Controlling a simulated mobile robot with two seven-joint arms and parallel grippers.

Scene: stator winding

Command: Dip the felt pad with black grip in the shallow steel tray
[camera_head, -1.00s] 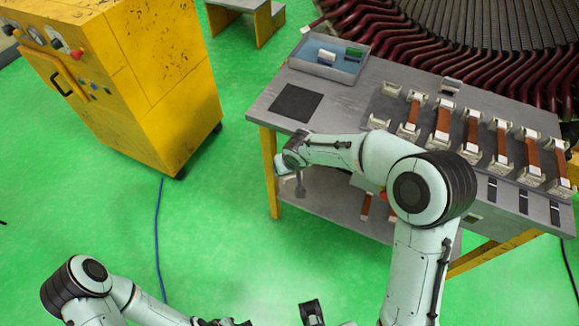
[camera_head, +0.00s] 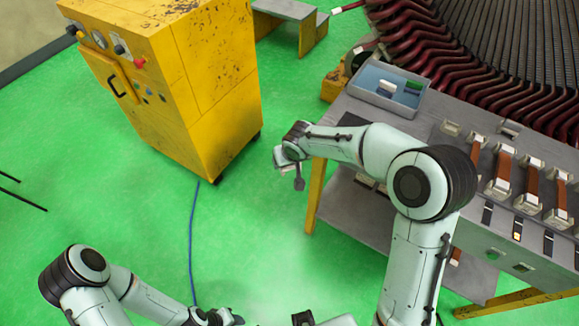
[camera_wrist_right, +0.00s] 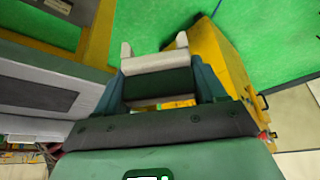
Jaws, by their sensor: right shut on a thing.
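My right gripper (camera_head: 281,160) is held out in front of the bench's left end, over the green floor. In the right wrist view my right gripper (camera_wrist_right: 162,78) is shut on the felt pad with black grip. The pad's pale bar (camera_wrist_right: 155,63) lies across beyond the fingertips, and its dark grip (camera_wrist_right: 158,85) is between the fingers. In the head view the pad is small and partly hidden. A grey-rimmed tray (camera_head: 366,97) with a blue inside stands on the bench, holding a white and a green block; I cannot tell if it is the shallow steel tray.
The grey bench (camera_head: 345,105) carries fixtures with orange-brown strips (camera_head: 502,168). A dark square (camera_wrist_right: 38,95) lies on the bench top in the wrist view. A yellow cabinet (camera_head: 215,90) stands at the left, with a blue cable (camera_head: 192,240) on the floor. The large coil (camera_head: 480,60) is behind.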

